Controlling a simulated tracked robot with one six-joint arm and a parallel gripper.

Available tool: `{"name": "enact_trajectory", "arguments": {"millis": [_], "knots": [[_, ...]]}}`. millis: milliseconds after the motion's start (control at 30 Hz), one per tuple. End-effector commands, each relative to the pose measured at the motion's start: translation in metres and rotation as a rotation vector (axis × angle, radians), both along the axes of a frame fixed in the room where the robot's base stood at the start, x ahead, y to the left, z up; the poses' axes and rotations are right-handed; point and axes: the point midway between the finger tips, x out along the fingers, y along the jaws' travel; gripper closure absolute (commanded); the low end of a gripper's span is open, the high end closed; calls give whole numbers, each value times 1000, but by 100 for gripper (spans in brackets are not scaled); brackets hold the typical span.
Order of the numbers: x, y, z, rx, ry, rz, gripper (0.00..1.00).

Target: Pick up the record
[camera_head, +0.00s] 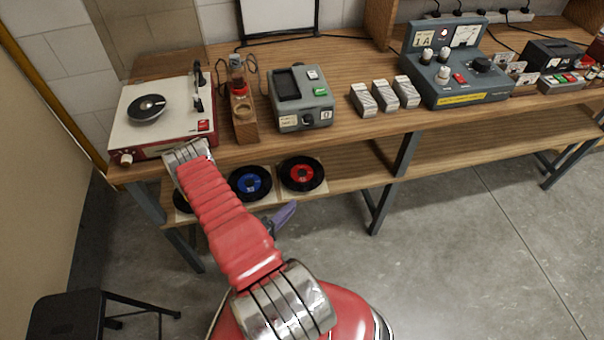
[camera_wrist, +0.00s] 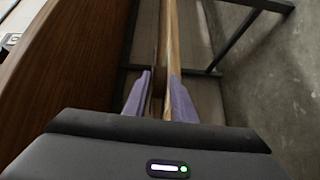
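Three dark records lie on the low shelf in the head view: one with a blue label (camera_head: 250,183), one with a red label (camera_head: 301,174), and one at the left (camera_head: 183,203), mostly hidden by my arm. The blue and red ones lie on pale squares. My gripper (camera_head: 284,216) has purple fingers and is at the shelf's front edge, below the blue and red records. In the wrist view, my gripper (camera_wrist: 160,82) has its fingers apart, with the pale shelf edge (camera_wrist: 172,45) and a thin dark edge between them. Contact is unclear.
A record player (camera_head: 165,115) with a small dark disc stands on the wooden bench top (camera_head: 210,75), above the shelf. Grey devices stand along the bench. A metal leg (camera_head: 390,180) rises right of the records. A black stool (camera_head: 70,315) is at the lower left.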

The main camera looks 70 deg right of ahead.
Motion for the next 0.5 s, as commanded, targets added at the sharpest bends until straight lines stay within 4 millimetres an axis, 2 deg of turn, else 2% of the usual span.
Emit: {"name": "enact_trajectory", "arguments": {"millis": [133, 500], "knots": [[2, -1, 11, -25, 57, 9, 76], [2, -3, 11, -23, 58, 9, 76]]}}
